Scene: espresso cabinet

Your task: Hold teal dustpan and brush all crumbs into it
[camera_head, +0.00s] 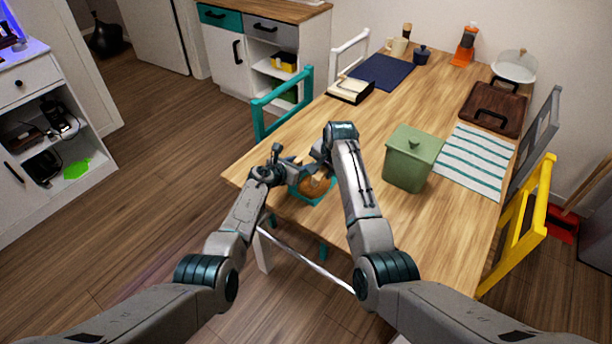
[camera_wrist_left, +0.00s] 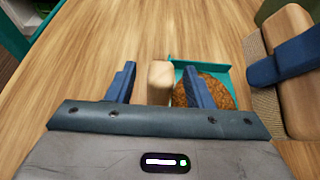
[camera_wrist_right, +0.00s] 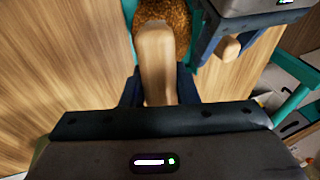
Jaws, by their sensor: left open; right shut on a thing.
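The teal dustpan (camera_head: 321,200) lies at the near left edge of the table, with a brown crumb heap (camera_head: 313,186) over its pan. The left wrist view shows its pan (camera_wrist_left: 190,61), the crumbs (camera_wrist_left: 216,90) and its pale wooden handle (camera_wrist_left: 160,80). My left gripper (camera_head: 283,172) is open, its fingers on either side of that handle with gaps. My right gripper (camera_head: 318,172) is shut on the wooden brush (camera_wrist_right: 155,60); tan bristles (camera_wrist_left: 259,60) show beside the pan. The forearm partly hides the brush in the head view.
A green canister (camera_head: 411,160) stands right of my right arm. A striped cloth (camera_head: 468,162), a brown tray (camera_head: 492,108) and a blue mat (camera_head: 383,73) lie farther back. A teal chair (camera_head: 283,103) and a yellow chair (camera_head: 520,225) flank the table. The middle of the tabletop is clear.

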